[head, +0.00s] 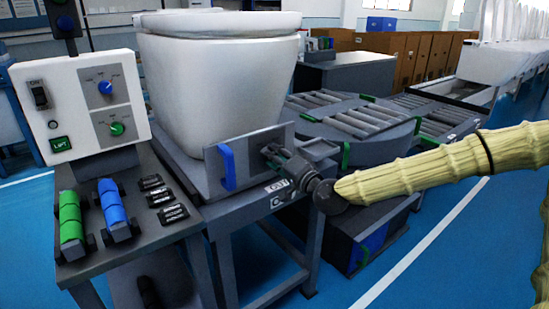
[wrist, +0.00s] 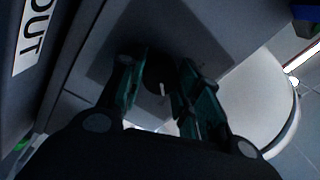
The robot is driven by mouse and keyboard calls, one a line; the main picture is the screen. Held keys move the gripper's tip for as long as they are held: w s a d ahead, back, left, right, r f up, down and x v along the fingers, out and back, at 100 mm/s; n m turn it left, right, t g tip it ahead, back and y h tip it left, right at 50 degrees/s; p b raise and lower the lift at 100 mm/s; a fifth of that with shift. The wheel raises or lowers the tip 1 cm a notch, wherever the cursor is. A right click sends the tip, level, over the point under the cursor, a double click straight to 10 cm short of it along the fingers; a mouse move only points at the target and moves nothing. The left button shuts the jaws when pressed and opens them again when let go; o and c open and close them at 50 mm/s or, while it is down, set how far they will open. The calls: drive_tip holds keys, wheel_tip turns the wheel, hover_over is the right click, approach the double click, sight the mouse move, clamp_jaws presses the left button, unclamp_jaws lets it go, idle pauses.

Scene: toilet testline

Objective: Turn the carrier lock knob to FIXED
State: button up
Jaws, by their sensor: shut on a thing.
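The carrier lock knob (wrist: 158,68) is a small dark round part with a pale pointer mark, on a dark grey panel in the wrist view. My gripper (wrist: 160,88) has its two green-padded fingers on either side of it, shut on it. In the head view my gripper (head: 270,152) reaches in from the right to the upright grey plate (head: 258,143) in front of the toilet, and the knob is hidden behind the fingers there. I cannot read any FIXED marking or tell which setting the pointer is at.
A white toilet (head: 222,80) stands on the carrier. A blue handle (head: 227,165) is left of my gripper. A control box (head: 85,105) and green (head: 70,215) and blue (head: 112,205) rollers stand further left. A label reading OUT (wrist: 38,35) is close by. Roller conveyors (head: 365,118) lie behind.

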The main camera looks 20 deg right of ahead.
drive_tip(key=o, duration=1)
drive_tip(key=shift+o, duration=0.2)
drive_tip(key=shift+s+d, duration=0.1)
drive_tip(key=v, duration=1.1)
drive_tip(key=shift+s+d, duration=0.15)
drive_tip(key=shift+s, duration=0.2)
drive_tip(key=s+a+f+n+g, duration=0.1)
drive_tip(key=s+a+f+g, duration=0.25)
drive_tip(key=f, duration=0.65)
drive_tip(key=s+a+f+n+g+h, duration=0.1)
drive_tip(key=s+a+f+n+g, duration=0.2)
drive_tip(key=f, duration=0.7)
drive_tip(key=s+a+f+g, duration=0.3)
drive_tip(key=s+f, duration=0.2)
drive_tip(key=f, duration=0.5)
drive_tip(key=s+d+f+n+g+h, duration=0.2)
drive_tip(key=s+d+f+g+h, duration=0.15)
drive_tip(key=s+f, duration=0.8)
drive_tip(key=s+d+f+n+g+h, duration=0.3)
drive_tip(key=s+f, duration=0.5)
drive_tip(key=s, duration=0.6)
wheel_tip(320, 180, up, 19)
drive_tip(key=a+g+y+p, duration=0.1)
drive_tip(key=p, duration=1.7)
drive_tip(key=shift+s+f, duration=0.2)
drive_tip(key=shift+f, duration=0.05)
